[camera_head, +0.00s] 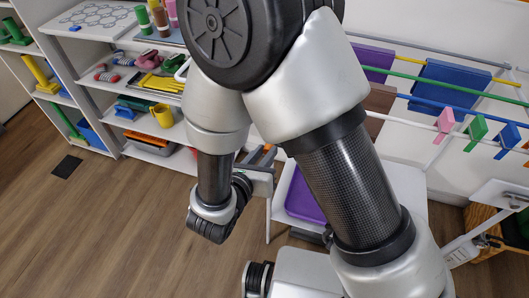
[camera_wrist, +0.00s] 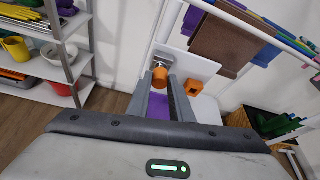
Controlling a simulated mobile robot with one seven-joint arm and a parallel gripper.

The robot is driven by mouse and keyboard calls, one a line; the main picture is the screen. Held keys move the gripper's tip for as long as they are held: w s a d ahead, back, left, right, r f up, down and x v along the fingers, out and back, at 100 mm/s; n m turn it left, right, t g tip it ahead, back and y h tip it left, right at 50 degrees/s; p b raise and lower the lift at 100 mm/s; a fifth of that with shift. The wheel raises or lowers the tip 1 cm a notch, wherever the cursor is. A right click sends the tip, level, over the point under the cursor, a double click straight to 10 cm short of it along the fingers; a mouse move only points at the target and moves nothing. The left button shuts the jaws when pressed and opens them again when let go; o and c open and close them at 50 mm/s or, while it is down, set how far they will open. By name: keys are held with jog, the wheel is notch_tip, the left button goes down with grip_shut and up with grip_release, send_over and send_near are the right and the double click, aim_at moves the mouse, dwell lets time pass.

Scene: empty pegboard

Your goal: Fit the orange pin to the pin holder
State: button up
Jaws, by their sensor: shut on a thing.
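My gripper (camera_wrist: 163,90) is seen from behind in the wrist view, its two grey fingers pointing away. An orange cylindrical piece, the orange pin (camera_wrist: 160,77), shows between the fingertips, and the gripper is shut on it. An orange block with a dark opening (camera_wrist: 194,87), which looks like the pin holder, is just right of the fingertips, against a white board (camera_wrist: 205,66). The pin is apart from this opening. In the head view my gripper (camera_head: 266,160) is partly hidden by my arm, with a bit of orange at its tips; the holder cannot be made out there.
A purple tray (camera_head: 302,200) lies on a white table below the gripper. Shelves (camera_head: 105,80) with toys and bowls stand at left. Rails with hanging coloured cloths (camera_head: 448,85) and pegs (camera_head: 476,132) are at right. Wooden floor (camera_head: 110,220) is clear at lower left.

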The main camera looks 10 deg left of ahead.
grip_shut()
jog(key=shift+s+a+b, duration=0.1)
jog(key=shift+s+b, duration=0.25)
jog(key=shift+s, duration=1.25)
jog(key=shift+s+a, duration=0.15)
jog(key=shift+s, duration=2)
